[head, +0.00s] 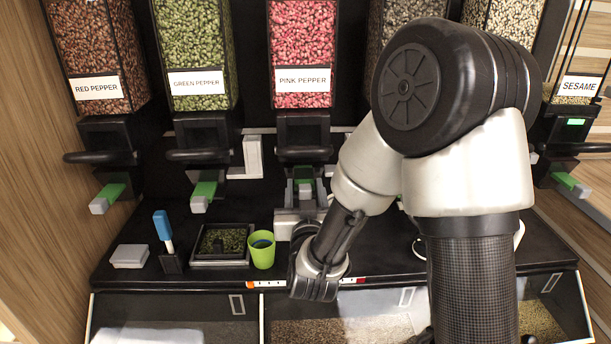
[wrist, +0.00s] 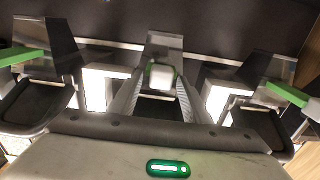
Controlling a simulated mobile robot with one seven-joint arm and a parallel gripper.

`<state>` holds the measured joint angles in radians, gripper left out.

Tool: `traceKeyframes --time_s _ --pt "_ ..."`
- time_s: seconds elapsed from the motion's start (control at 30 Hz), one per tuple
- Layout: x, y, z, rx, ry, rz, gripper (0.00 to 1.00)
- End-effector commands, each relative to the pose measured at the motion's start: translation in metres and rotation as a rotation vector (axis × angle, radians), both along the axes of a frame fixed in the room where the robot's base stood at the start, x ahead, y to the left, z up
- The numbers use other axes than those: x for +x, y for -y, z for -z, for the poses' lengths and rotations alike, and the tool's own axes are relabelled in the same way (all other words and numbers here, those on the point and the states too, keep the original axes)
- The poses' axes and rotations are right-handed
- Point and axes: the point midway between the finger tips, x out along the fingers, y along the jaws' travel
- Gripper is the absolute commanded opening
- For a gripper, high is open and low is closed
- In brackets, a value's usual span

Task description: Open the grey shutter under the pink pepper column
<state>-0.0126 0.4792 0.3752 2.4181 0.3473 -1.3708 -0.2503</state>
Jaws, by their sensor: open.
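The pink pepper column (head: 303,45) stands in the middle of the head view, full of pink grains, with a black outlet below it. Its shutter (head: 304,173), a green slide with a light grey end, sticks out under the outlet, partly hidden by my gripper. In the wrist view the shutter's pale end (wrist: 161,76) shows between my fingers, with green beside it. My gripper (head: 305,190) is open at the shutter, one finger on each side; it also shows in the wrist view (wrist: 160,98). I cannot tell whether the fingers touch the shutter.
Green pepper (head: 203,55) and red pepper (head: 96,50) columns stand left, each with its own green-and-grey shutter. Below are a lime cup (head: 262,250), a dark tray of green grains (head: 221,244) and a blue-handled tool (head: 163,228). My arm hides the right middle.

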Motion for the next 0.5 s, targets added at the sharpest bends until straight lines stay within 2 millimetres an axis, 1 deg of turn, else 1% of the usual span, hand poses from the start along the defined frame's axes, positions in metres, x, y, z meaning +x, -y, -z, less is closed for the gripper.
traceKeyframes --time_s 0.43,0.5 --pt "-0.0029 -0.0005 0.0001 0.0 0.0 0.001 0.44" --pt "-0.0028 -0.0005 0.0001 0.0 0.0 0.001 0.32"
